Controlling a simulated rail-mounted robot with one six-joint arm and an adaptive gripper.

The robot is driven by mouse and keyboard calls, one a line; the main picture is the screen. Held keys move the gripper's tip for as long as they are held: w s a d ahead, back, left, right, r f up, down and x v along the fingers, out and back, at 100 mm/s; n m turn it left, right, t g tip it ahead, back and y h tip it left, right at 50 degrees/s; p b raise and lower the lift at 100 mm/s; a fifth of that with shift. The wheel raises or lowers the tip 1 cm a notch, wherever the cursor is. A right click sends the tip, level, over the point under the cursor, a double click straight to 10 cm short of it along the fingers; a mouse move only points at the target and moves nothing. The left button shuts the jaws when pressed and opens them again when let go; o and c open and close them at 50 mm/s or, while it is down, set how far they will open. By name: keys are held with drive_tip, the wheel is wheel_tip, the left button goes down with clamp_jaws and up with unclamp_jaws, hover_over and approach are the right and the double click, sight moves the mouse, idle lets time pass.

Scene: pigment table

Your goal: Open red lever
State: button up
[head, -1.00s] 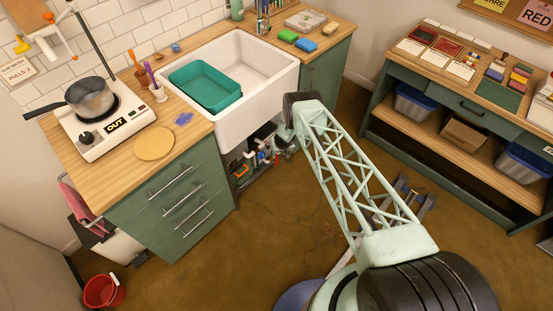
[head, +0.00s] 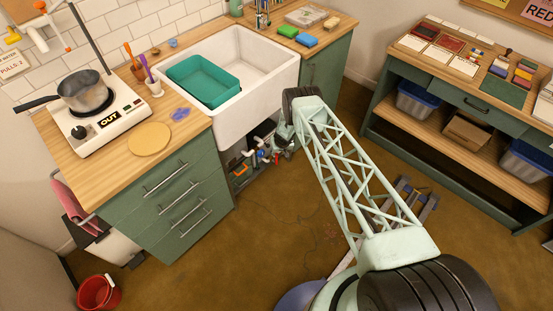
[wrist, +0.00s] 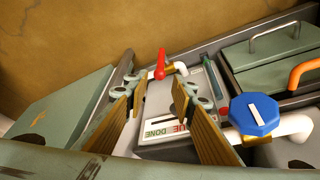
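The red lever (wrist: 160,64) shows in the wrist view, upright beside a white pipe fitting, beyond my fingertips. My gripper (wrist: 155,88) is open and empty, its two gold-padded fingers apart. The lever appears roughly in line with the gap between them, and I see no contact. In the head view my gripper (head: 283,140) is low in front of the opening under the sink, partly hidden by my arm.
A blue octagonal knob (wrist: 254,114) on white pipe sits right of my fingers. A lettered panel (wrist: 165,128) lies between the fingers. Green boxes (wrist: 270,55) and an orange handle (wrist: 306,72) are at the right. The white sink (head: 240,119) overhangs the opening.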

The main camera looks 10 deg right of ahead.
sight(277, 155)
drive_tip(key=shift+b+x, duration=3.1)
drive_tip(key=shift+b, duration=3.05)
drive_tip(key=shift+b+x, duration=1.4)
drive_tip(key=shift+b, duration=0.3)
drive_tip(key=shift+b+x, duration=0.7)
drive_tip(key=shift+x, duration=0.6)
clamp_jaws()
